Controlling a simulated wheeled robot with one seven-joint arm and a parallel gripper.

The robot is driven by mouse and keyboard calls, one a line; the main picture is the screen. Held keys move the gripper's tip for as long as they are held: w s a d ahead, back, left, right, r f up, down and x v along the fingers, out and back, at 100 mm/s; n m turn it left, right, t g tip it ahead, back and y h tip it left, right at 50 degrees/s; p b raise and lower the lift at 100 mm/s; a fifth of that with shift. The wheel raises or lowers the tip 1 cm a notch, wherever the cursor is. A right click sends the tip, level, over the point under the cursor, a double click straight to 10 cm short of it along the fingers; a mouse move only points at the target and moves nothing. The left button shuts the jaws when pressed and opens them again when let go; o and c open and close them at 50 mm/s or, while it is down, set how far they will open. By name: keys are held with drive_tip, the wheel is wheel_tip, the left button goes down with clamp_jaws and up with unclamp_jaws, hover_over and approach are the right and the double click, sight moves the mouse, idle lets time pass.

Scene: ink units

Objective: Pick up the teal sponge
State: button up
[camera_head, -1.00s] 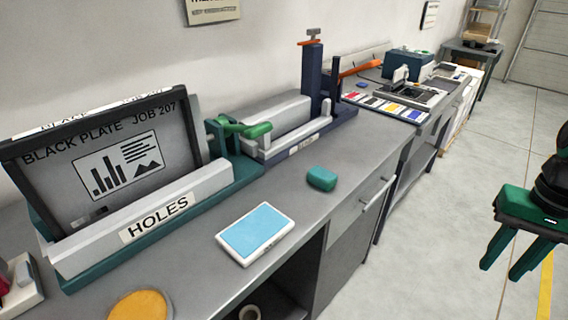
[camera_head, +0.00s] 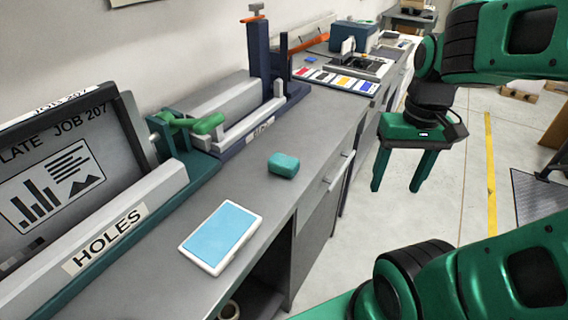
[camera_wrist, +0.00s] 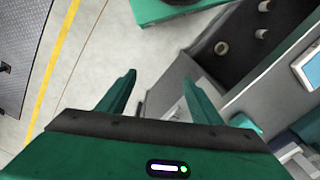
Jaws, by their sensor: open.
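The teal sponge (camera_head: 284,164) is a small rounded block lying on the grey counter (camera_head: 235,185), near its front edge, in the head view. My gripper (camera_head: 396,187) is green, with two fingers pointing down and apart. It hangs over the floor in front of the counter, to the right of the sponge, with nothing between its fingers. In the wrist view my gripper (camera_wrist: 178,98) is also open and empty.
A white-framed blue pad (camera_head: 221,237) lies on the counter nearer than the sponge. Behind stand the HOLES punch unit (camera_head: 108,238) and a dark blue device with a tall post (camera_head: 259,70). A drawer handle (camera_head: 340,170) sticks out from the counter front. The floor (camera_head: 455,205) beside it is clear.

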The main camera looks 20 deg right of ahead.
drive_tip(key=w+a+r+n, duration=0.2)
drive_tip(key=w+a+n, duration=0.1)
drive_tip(key=w, duration=0.3)
drive_tip(key=w+a+r+n, duration=0.2)
drive_tip(key=w+a+n, duration=0.15)
drive_tip(key=w, duration=0.25)
drive_tip(key=r+n, duration=0.1)
drive_tip(key=n, duration=0.4)
hover_over(284, 158)
drive_tip(key=shift+a+n, duration=0.25)
wheel_tip(284, 158, down, 10)
drive_tip(key=shift+d+f, duration=0.15)
drive_tip(key=c, duration=1.1)
